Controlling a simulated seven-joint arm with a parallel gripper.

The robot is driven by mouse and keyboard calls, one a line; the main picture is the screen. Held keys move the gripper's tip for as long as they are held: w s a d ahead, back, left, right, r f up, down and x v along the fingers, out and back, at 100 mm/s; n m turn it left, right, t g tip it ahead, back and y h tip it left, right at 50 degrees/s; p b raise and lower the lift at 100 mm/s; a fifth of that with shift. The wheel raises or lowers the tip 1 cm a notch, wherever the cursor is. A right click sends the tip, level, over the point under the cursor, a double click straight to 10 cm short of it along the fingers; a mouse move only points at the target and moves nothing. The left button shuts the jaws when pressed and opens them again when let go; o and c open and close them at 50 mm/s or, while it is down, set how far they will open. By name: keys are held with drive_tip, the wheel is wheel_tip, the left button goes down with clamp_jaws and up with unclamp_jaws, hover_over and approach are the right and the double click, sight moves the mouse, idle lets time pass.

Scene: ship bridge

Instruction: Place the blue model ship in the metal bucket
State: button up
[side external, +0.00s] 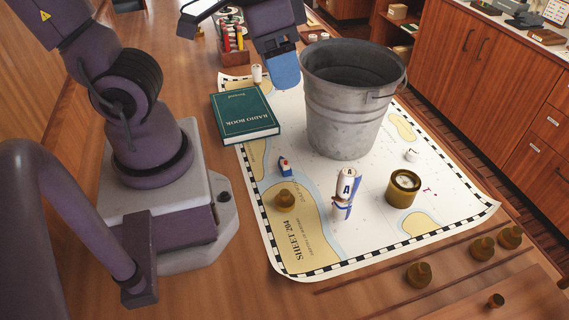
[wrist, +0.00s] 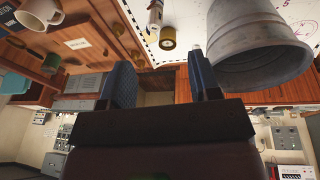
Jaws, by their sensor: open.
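My gripper (side external: 284,78) hangs just left of the bucket's rim, above and beyond the ship. In the wrist view my gripper (wrist: 164,85) has its fingers wide apart, with nothing between them.
The chart (side external: 310,195) carries a green book (side external: 245,117), a brass weight (side external: 285,200), a blue-and-white flag roll (side external: 346,190) and a brass compass (side external: 403,188). A rack (side external: 233,50) stands behind. A white mug (wrist: 40,12) shows in the wrist view.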

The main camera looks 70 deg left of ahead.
wheel_tip(320, 180, down, 10)
drive_tip(key=d+r+n+g, duration=0.1)
drive_tip(key=d+n+g, duration=0.1)
drive_tip(key=n+g, duration=0.2)
drive_tip(key=n+t+y, duration=0.1)
drive_tip(key=n+y, duration=0.2)
drive_tip(key=n, duration=1.2)
approach(284, 160)
drive_tip(key=shift+s+d+f, duration=0.1)
drive_tip(key=shift+s+f, duration=0.05)
drive_tip(key=shift+f, duration=1)
drive_tip(key=shift+s+f, duration=0.1)
drive_tip(key=shift+f, duration=1.05)
drive_tip(key=shift+a+f, duration=0.25)
drive_tip(key=shift+f, duration=0.4)
drive_tip(key=shift+a+f, duration=0.3)
drive_tip(key=shift+f, duration=0.4)
drive_tip(key=shift+w+a+f, duration=0.1)
drive_tip(key=shift+a+f, duration=0.1)
drive_tip(key=shift+f, duration=0.95)
